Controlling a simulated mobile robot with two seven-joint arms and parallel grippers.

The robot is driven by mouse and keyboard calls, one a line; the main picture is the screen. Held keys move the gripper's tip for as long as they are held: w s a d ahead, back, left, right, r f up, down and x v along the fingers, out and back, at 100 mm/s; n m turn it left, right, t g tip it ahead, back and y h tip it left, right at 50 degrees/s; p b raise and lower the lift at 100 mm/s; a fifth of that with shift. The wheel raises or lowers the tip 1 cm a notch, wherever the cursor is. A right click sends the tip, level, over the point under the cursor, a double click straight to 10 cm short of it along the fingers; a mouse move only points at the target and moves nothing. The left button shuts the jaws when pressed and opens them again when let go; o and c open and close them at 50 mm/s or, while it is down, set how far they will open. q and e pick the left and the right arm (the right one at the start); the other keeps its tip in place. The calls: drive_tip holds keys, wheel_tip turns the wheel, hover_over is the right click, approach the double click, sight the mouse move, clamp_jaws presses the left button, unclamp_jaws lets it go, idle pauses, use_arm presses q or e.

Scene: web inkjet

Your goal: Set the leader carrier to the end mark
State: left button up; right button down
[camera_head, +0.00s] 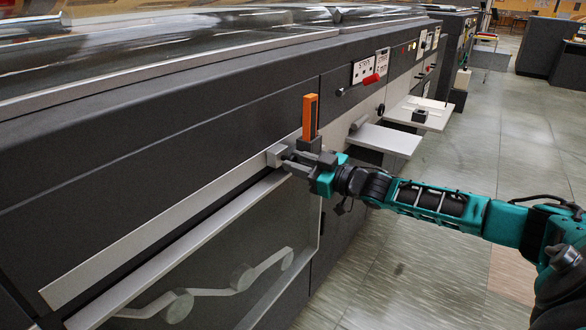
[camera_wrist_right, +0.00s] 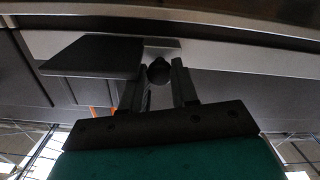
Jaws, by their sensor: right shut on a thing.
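The leader carrier (camera_head: 277,155), a small light grey block, sits on the long pale rail (camera_head: 150,230) along the machine's front, near the rail's far end. The end mark (camera_head: 310,114) is an upright orange post on a dark grey base, just beyond the carrier; I cannot tell whether they touch. My right gripper (camera_head: 291,161) reaches in from the right and is at the carrier. In the wrist view, its two fingers (camera_wrist_right: 160,85) are shut around a dark round knob (camera_wrist_right: 158,70) in front of the carrier. My left gripper is out of view.
A pale shelf (camera_head: 385,139) juts from the machine beyond the end mark. A second shelf (camera_head: 432,117) with a dark block lies farther on. A panel with a red handle (camera_head: 371,79) is above. A lower pale ledge (camera_head: 180,255) runs below the rail. The floor at right is open.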

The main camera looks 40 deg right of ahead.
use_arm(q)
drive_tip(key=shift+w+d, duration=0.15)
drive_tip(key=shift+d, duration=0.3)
use_arm(e)
drive_tip(key=shift+w+d+r, duration=0.1)
drive_tip(key=shift+w+d, duration=0.2)
drive_tip(key=shift+d, duration=0.6)
drive_tip(key=c, duration=1.1)
unclamp_jaws()
drive_tip(key=shift+c, duration=0.2)
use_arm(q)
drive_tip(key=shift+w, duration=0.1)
use_arm(e)
drive_tip(key=shift+s, duration=0.1)
